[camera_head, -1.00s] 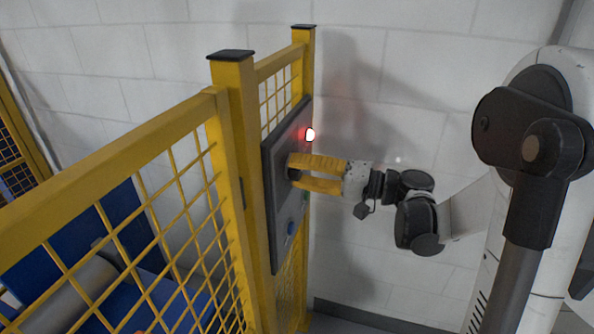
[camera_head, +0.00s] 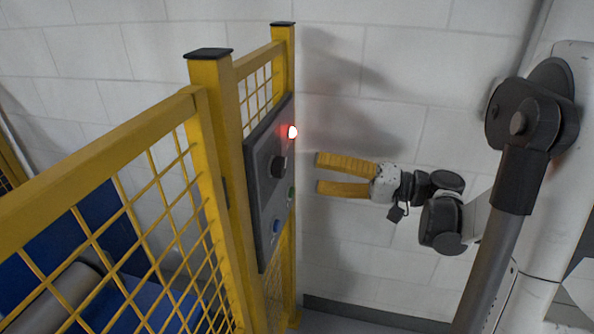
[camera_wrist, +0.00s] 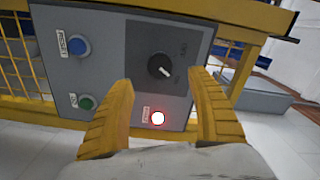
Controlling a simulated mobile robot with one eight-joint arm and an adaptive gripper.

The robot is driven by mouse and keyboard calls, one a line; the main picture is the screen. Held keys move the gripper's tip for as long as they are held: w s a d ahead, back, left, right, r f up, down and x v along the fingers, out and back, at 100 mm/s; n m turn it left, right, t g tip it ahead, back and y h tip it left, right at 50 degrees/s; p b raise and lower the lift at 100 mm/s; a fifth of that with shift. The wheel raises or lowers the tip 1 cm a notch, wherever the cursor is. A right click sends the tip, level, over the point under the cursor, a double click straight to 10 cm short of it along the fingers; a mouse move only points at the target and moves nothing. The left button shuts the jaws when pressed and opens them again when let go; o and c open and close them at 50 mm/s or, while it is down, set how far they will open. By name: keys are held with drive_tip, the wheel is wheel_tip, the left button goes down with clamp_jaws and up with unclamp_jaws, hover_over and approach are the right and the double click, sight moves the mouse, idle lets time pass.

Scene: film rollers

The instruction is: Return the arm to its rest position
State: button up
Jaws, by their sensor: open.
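My gripper (camera_head: 318,174) has two yellow fingers, spread apart with nothing between them. In the head view it is to the right of the grey control panel (camera_head: 262,215), with a gap between the fingertips and the panel. My arm reaches in from the right. In the wrist view the fingers (camera_wrist: 163,86) stand in front of the panel (camera_wrist: 120,60), which carries a black rotary knob (camera_wrist: 160,66), a lit red lamp (camera_wrist: 157,118), a blue button (camera_wrist: 78,46) and a green button (camera_wrist: 87,102).
The panel is mounted on a yellow mesh fence (camera_head: 205,170) with black-capped posts. A white block wall (camera_head: 400,60) stands behind my arm. A roller (camera_head: 60,295) and blue surfaces are behind the fence. Free air lies between my fingertips and the panel.

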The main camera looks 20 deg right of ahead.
drive_tip(key=shift+v, duration=1.25)
drive_tip(key=shift+a, duration=0.1)
drive_tip(key=s+a+f+g+h, duration=0.35)
drive_tip(key=a+f+h, duration=0.25)
drive_tip(key=a, duration=0.5)
drive_tip(key=s+d+f+n+h, duration=0.1)
drive_tip(key=s+f+n+h, duration=0.1)
drive_tip(key=s+h, duration=0.6)
drive_tip(key=shift+s+d+f+n+h, duration=0.3)
drive_tip(key=shift+s+d+n, duration=0.1)
drive_tip(key=shift+s+n, duration=0.3)
drive_tip(key=shift+c, duration=0.4)
